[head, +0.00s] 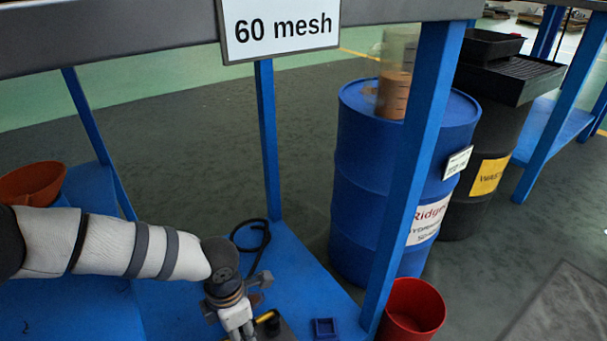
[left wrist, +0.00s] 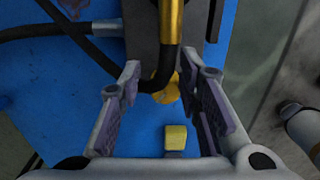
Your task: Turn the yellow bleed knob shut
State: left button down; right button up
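In the left wrist view my left gripper (left wrist: 161,80) is open, one finger on each side of a round yellow knob (left wrist: 167,91). The knob is partly covered by a black hose (left wrist: 166,70) bending down from a brass-coloured cylinder (left wrist: 171,28). A square yellow piece (left wrist: 175,137) sits nearer the palm, also between the fingers; which yellow piece is the bleed knob I cannot tell for certain. No finger visibly touches either one. In the head view my left gripper (head: 237,320) points down at the blue shelf, its fingertips not clear. My right gripper is not in view.
Around the work are the blue shelf (head: 290,265), a blue post (head: 414,170), a looped black hose (head: 262,240) and a small blue tray (head: 325,328). A red bucket (head: 412,310) and a blue drum (head: 355,150) stand right. An orange bowl (head: 32,181) is left.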

pick_arm(q)
jog(key=shift+w+a+f, duration=0.25)
jog(key=shift+a+f, duration=0.2)
jog(key=shift+f, duration=0.1)
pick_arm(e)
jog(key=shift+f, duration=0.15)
pick_arm(q)
jog(key=c, duration=2.3)
grip_release()
jog(key=shift+w+d, duration=0.2)
notch_tip(320, 180, up, 6)
jog(key=p, duration=0.3)
jog(key=shift+w+d+r+p, duration=0.15)
jog(key=shift+p, duration=0.2)
grip_shut()
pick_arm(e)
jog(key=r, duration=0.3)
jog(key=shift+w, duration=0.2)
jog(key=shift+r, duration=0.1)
